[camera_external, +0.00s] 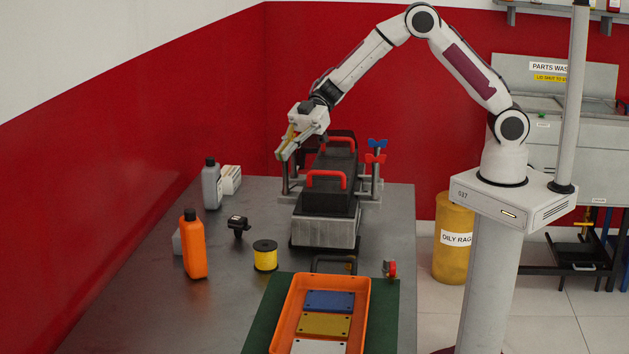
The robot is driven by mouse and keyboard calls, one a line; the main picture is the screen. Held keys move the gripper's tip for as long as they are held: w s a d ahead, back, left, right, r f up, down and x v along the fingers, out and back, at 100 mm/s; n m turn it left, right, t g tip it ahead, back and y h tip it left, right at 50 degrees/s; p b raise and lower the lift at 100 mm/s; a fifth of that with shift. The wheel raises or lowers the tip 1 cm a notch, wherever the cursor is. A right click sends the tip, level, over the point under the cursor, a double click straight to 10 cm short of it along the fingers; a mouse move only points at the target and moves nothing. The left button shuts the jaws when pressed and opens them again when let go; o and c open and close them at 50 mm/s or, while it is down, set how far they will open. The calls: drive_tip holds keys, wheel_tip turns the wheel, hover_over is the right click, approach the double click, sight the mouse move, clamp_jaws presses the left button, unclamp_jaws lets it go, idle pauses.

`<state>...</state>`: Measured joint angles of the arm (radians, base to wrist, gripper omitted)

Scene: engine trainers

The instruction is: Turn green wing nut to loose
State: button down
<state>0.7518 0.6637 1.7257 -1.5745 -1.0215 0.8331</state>
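The engine trainer (326,232) is a dark block with red handles on a grey base, standing on the table. A blue wing nut (378,143) and a red wing nut (375,158) sit on upright posts at its right side. I see no green wing nut; my gripper may cover it. My gripper (281,154) is at the upper left of the trainer, pointing down and left above a left-side post (286,181). A yellowish part shows beside the fingers. I cannot tell whether the fingers are open, shut or touching anything.
An orange bottle (195,247), a grey bottle (211,186), a black device (238,226) and a yellow spool (265,256) stand left of the trainer. An orange tray (286,318) with coloured plates lies in front on a green mat (385,318). The table's left front is clear.

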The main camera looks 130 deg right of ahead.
drive_tip(key=shift+n+g+y, duration=1)
drive_tip(key=shift+n+y, duration=0.8)
drive_tip(key=shift+r+n+g+y, duration=0.1)
drive_tip(key=shift+n+g+y, duration=0.3)
drive_tip(key=c, duration=2.3)
unclamp_jaws()
drive_tip(key=shift+d, duration=0.1)
drive_tip(key=shift+v, duration=5.9)
